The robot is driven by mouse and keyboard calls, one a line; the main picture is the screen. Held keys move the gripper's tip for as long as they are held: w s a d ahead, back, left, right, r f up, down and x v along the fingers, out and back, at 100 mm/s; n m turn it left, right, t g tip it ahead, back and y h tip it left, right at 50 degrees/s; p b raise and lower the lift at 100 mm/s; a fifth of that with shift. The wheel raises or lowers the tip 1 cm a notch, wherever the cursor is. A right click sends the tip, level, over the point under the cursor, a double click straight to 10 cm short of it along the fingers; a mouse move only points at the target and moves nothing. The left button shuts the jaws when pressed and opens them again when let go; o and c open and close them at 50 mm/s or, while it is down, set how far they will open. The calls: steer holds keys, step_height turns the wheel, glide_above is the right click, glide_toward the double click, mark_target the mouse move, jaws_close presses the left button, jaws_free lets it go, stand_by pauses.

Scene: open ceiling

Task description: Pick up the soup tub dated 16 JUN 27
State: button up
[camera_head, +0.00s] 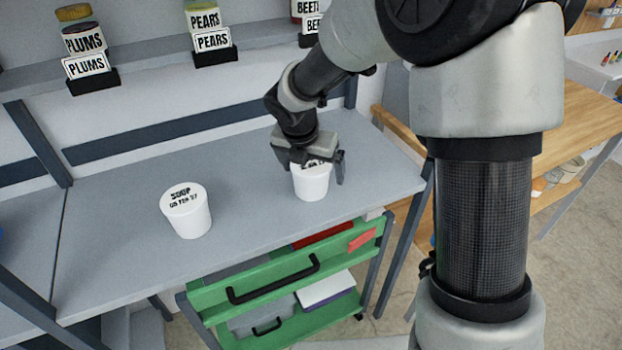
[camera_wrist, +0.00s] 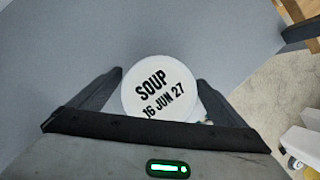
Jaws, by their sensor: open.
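The soup tub marked 16 JUN 27 (camera_wrist: 160,88) is white and stands upright on the grey table; its lid text reads clearly in the wrist view. It also shows in the head view (camera_head: 311,183), its lid partly hidden by my gripper. My gripper (camera_head: 316,172) is open above and around this tub, with one finger on each side in the wrist view (camera_wrist: 160,100). I cannot tell whether the fingers touch it. A second white soup tub (camera_head: 187,211) stands to the left, its lid reading SOUP and what looks like 05 FEB 27.
The grey table (camera_head: 120,250) is clear between the tubs. A shelf behind holds jars labelled PLUMS (camera_head: 84,45), PEARS (camera_head: 208,30) and BEETS (camera_head: 308,15). A green cart (camera_head: 270,275) stands under the front edge. A wooden table (camera_head: 570,115) is at the right.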

steer(key=shift+x, duration=0.9)
steer(key=c, duration=1.4)
steer(key=shift+r, duration=0.1)
steer(key=shift+c, duration=0.6)
steer(key=shift+r, duration=0.1)
